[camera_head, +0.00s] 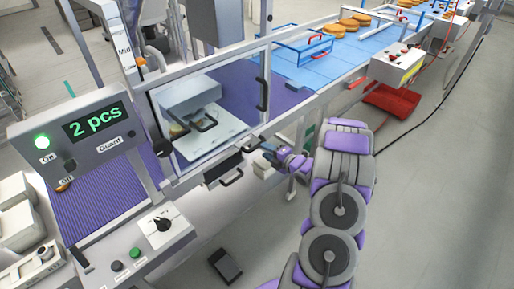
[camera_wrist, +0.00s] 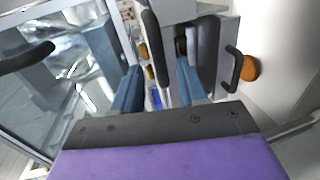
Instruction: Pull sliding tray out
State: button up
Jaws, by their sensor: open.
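A grey sliding tray front (camera_head: 222,167) with a black handle (camera_head: 232,178) sits under the clear guard of the machine. In the wrist view a grey panel with a black handle (camera_wrist: 234,70) stands to the right of my fingers. My gripper (camera_head: 272,154) is at the machine's front edge, right of that tray front. In the wrist view my gripper (camera_wrist: 158,72) is open, with two blue fingers apart. A long dark bar (camera_wrist: 150,45) with a pale edge runs between the fingers; I cannot tell whether they touch it.
A clear guard (camera_head: 225,95) with a black handle stands above the tray. A control panel (camera_head: 90,130) reads "2 pcs" with a green lamp lit. A blue conveyor (camera_head: 320,65) carries several orange-brown rounds.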

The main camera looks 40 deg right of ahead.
aim_at(257, 147)
jog(key=x, duration=0.6)
jog(key=shift+w+a+b, duration=0.2)
jog(key=shift+b, duration=0.15)
jog(key=shift+d, duration=0.1)
jog(key=shift+c, duration=0.4)
jog(key=shift+f, duration=0.1)
grip_shut()
